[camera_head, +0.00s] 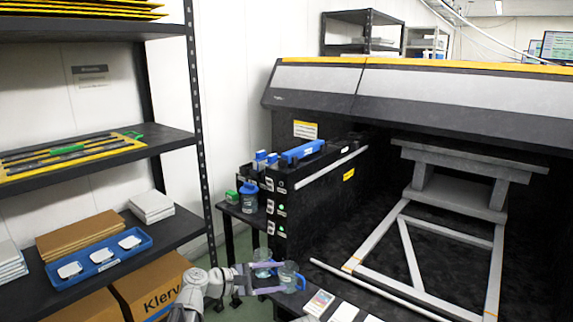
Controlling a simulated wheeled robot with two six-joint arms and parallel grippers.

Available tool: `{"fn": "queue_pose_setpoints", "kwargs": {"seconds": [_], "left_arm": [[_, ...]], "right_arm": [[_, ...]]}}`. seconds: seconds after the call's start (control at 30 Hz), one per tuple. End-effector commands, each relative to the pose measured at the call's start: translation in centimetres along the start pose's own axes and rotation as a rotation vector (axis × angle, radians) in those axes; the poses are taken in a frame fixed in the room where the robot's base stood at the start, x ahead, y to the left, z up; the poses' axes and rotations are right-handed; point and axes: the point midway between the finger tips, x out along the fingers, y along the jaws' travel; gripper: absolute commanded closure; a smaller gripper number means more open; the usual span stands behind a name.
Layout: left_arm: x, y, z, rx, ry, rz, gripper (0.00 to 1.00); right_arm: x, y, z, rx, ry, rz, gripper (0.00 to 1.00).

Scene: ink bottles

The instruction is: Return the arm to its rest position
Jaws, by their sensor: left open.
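My left gripper (281,277) comes in from the lower left and is open, its two pale purple fingers pointing right. A clear ink bottle with a blue part (290,278) stands at the fingertips; I cannot tell whether they touch it. Another clear bottle (263,257) is just behind the upper finger, partly hidden by it. A third bottle with a blue cap (249,199) stands further back on a dark side table, beside a small green box (232,197). My right gripper is not in view.
The large black printer (420,100) with its grey frame fills the right side. Its black ink unit (310,200) stands beside the bottles. A dark shelf rack (197,110) with a blue tray (60,279) and boxes (155,285) is close on the left. White cards (343,312) lie at the front.

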Motion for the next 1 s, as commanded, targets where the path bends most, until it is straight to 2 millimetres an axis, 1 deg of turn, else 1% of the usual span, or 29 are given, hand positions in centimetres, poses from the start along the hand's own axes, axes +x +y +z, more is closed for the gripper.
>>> {"fn": "queue_pose_setpoints", "kwargs": {"seconds": [0.03,0.07,0.1,0.17,0.2,0.27,0.3,0.4,0.5,0.6,0.77,0.8,0.83,1.0], "left_arm": [[1.2,-3.8,1.0,0.115,0.027,-0.115,0.35],[1.7,-5.9,1.2,0.19,0.045,-0.189,0.35],[2.1,-8.6,1.4,0.291,0.066,-0.287,0.35],[2.2,-12.4,1.4,0.44,0.089,-0.437,0.35],[2.0,-14.8,1.4,0.538,0.098,-0.538,0.35],[1.3,-17.9,1.2,0.679,0.107,-0.688,0.35],[0.6,-19.7,1.0,0.766,0.107,-0.784,0.35],[-1.3,-22.9,0.6,0.945,0.1,-0.996,0.35],[-3.3,-24.9,0.2,1.082,0.086,-1.172,0.35],[-5.3,-26.2,0.0,1.191,0.068,-1.328,0.35],[-8.3,-27.2,-0.1,1.331,0.036,-1.555,0.35],[-8.9,-26.2,0.6,1.34,0.034,-1.574,0.35],[-9.0,-25.6,1.1,1.336,0.035,-1.568,0.35],[-9.8,-23.4,3.4,1.332,0.036,-1.562,0.35]], "right_arm": [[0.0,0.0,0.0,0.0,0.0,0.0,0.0],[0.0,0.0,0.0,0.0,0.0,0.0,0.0],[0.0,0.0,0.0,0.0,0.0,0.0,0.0],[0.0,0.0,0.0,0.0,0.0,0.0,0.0],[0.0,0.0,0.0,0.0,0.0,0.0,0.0],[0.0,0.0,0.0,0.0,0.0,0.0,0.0],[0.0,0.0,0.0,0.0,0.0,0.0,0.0],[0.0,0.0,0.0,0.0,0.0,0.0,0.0],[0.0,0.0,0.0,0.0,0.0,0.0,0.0],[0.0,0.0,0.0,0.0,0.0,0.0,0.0],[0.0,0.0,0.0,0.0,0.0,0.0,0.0],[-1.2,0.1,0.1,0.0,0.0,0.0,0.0],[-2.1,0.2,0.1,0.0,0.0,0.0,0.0],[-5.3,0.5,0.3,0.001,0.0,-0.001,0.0]]}}
